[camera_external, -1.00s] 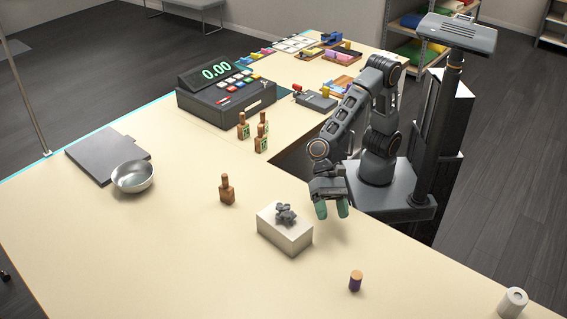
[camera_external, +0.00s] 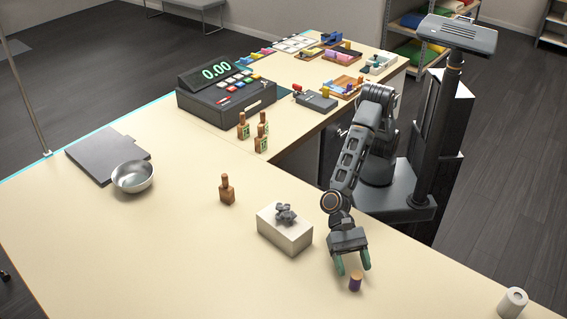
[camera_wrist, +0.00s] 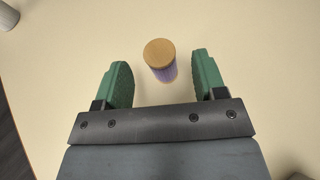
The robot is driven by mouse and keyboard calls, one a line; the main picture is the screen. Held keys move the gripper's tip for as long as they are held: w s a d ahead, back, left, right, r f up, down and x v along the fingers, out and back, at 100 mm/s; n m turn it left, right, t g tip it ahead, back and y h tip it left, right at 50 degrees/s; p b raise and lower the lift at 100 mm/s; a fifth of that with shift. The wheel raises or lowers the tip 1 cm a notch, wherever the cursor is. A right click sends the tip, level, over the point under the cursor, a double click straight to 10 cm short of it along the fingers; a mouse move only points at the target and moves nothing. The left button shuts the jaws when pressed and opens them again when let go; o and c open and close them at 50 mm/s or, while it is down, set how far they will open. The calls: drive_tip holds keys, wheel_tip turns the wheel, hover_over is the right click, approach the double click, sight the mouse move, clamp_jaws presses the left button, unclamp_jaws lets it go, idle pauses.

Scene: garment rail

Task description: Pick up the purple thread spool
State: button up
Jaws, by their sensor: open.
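The purple thread spool (camera_external: 355,282) stands upright on the table, with a tan wooden top and a purple body. In the wrist view the spool (camera_wrist: 161,60) is ahead of the gap between my green fingers, a little beyond the fingertips. My gripper (camera_external: 353,268) is open and empty, with the fingers pointing down close to the spool. The fingers also show in the wrist view (camera_wrist: 160,75), apart on the left and right of the spool's line. I cannot tell whether either finger touches it.
A white box (camera_external: 285,236) with a small grey object (camera_external: 286,213) on it stands left of my gripper. A white roll (camera_external: 513,302) stands to the right near the table edge. A brown bottle (camera_external: 227,189) and a metal bowl (camera_external: 133,176) are farther left. The table (camera_external: 190,270) at front left is clear.

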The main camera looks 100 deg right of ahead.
sight(358, 283)
drive_tip(key=shift+p+x, duration=0.55)
drive_tip(key=shift+x, duration=2)
drive_tip(key=shift+r, duration=0.1)
drive_tip(key=shift+c, duration=0.3)
drive_tip(key=c, duration=0.9)
